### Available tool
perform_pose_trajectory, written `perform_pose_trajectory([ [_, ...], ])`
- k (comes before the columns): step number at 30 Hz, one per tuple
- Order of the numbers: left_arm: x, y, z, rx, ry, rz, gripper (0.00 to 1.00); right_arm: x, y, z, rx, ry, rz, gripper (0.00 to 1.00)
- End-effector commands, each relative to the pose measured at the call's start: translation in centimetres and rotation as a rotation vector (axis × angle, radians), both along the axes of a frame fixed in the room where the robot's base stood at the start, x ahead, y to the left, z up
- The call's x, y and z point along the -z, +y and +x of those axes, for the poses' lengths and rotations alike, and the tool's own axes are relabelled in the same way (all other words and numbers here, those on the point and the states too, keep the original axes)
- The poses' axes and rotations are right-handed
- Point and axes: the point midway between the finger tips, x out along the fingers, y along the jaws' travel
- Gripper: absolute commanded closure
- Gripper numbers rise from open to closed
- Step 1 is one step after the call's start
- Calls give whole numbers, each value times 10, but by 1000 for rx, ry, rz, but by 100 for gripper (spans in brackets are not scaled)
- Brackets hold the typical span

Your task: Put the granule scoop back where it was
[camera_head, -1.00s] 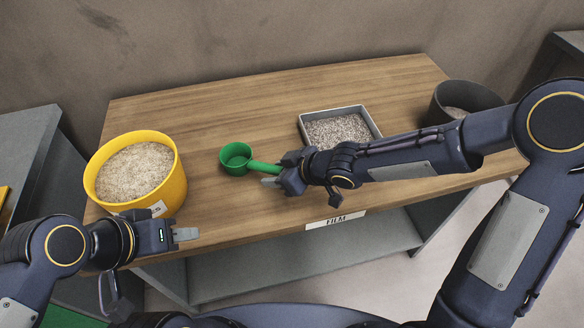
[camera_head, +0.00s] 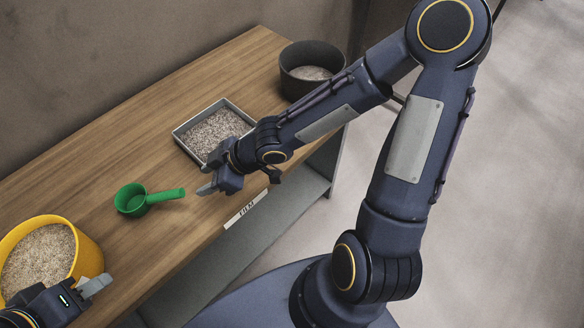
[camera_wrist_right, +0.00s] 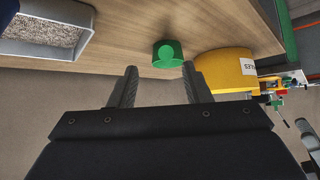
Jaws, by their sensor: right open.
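The green granule scoop (camera_head: 136,200) lies on the wooden table between the yellow bucket and the grey tray. Its handle points right, toward my right gripper. My right gripper (camera_head: 204,180) is open and empty, a little to the right of the handle's end and apart from it. In the right wrist view the scoop (camera_wrist_right: 168,53) shows ahead, beyond the two spread fingers (camera_wrist_right: 160,88). My left gripper (camera_head: 96,287) is at the lower left in front of the yellow bucket; its jaw opening cannot be made out.
The yellow bucket (camera_head: 88,257) of pale granules stands at the left. A grey tray (camera_head: 181,142) of granules and a dark round bin (camera_head: 312,86) stand further right. A FILM label (camera_head: 246,209) is on the table's front edge. The table behind the scoop is clear.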

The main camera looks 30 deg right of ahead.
Motion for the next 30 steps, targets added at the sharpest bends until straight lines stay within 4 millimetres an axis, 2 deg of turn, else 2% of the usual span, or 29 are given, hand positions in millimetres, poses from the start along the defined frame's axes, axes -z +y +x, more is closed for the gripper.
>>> perform_pose_trajectory([
  [2, 0, 0, 0, 0, 0, 0, 64, -3, -23, 2, 73, 9, -72, 56],
  [5, 0, 0, 0, 0, 0, 0, 64, -14, -70, -1, 241, 46, -193, 56],
  [7, 0, 0, 0, 0, 0, 0, 64, -27, -109, -12, 395, 89, -258, 56],
  [9, 0, 0, 0, 0, 0, 0, 64, -43, -142, -30, 552, 141, -285, 56],
  [13, 0, 0, 0, 0, 0, 0, 64, -70, -179, -77, 804, 257, -224, 56],
  [15, 0, 0, 0, 0, 0, 0, 64, -80, -186, -103, 898, 327, -144, 56],
  [18, 0, 0, 0, 0, 0, 0, 64, -91, -184, -133, 970, 415, -16, 56],
  [21, 0, 0, 0, 0, 0, 0, 64, -98, -176, -154, 992, 480, 92, 56],
  [25, 0, 0, 0, 0, 0, 0, 64, -103, -169, -166, 993, 526, 167, 56],
  [30, 0, 0, 0, 0, 0, 0, 64, -103, -168, -168, 991, 533, 179, 56],
])
